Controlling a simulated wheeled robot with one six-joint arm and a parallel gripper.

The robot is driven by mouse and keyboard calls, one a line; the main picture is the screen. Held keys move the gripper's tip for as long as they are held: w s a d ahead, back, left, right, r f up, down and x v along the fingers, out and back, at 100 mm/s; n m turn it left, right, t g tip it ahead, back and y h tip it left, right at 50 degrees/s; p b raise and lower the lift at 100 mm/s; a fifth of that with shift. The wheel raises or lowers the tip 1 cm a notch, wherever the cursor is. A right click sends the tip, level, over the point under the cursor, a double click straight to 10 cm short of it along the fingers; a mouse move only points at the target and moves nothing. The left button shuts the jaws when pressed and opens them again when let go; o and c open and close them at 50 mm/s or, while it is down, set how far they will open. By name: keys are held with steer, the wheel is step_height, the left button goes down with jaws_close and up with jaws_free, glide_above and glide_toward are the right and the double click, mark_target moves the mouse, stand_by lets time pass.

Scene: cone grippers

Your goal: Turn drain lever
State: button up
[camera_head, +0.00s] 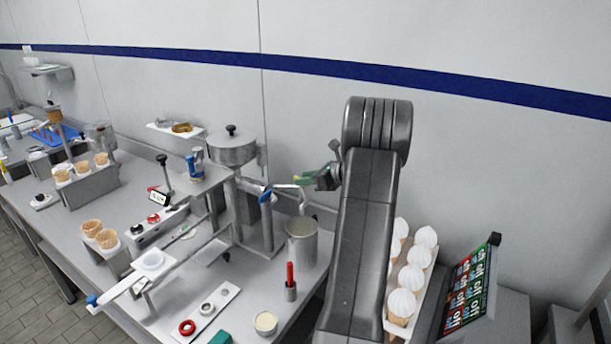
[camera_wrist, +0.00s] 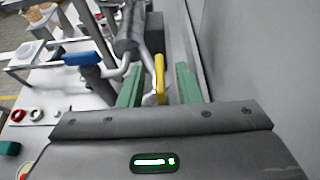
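A yellow lever (camera_wrist: 159,76) stands on the metal pipework of the steel machine (camera_head: 232,150). A second lever with a blue handle (camera_wrist: 82,59) is to its left in the wrist view; the blue handle also shows in the head view (camera_head: 266,195). No label shows which one is the drain lever. My gripper (camera_wrist: 159,88) has green fingers, set apart on either side of the yellow lever in the wrist view, with a visible gap on both sides. In the head view my gripper (camera_head: 308,180) is beside the pipe, above a steel pot (camera_head: 301,246).
A red-handled tool in a small holder (camera_head: 290,282) and a cream-filled cup (camera_head: 265,322) stand on the steel counter. White-topped cones in a rack (camera_head: 402,303) and a menu board (camera_head: 468,290) are right of my arm. The wall is close behind.

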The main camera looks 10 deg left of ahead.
steer(key=shift+a+f, duration=0.1)
steer(key=shift+a, duration=0.1)
jaws_close()
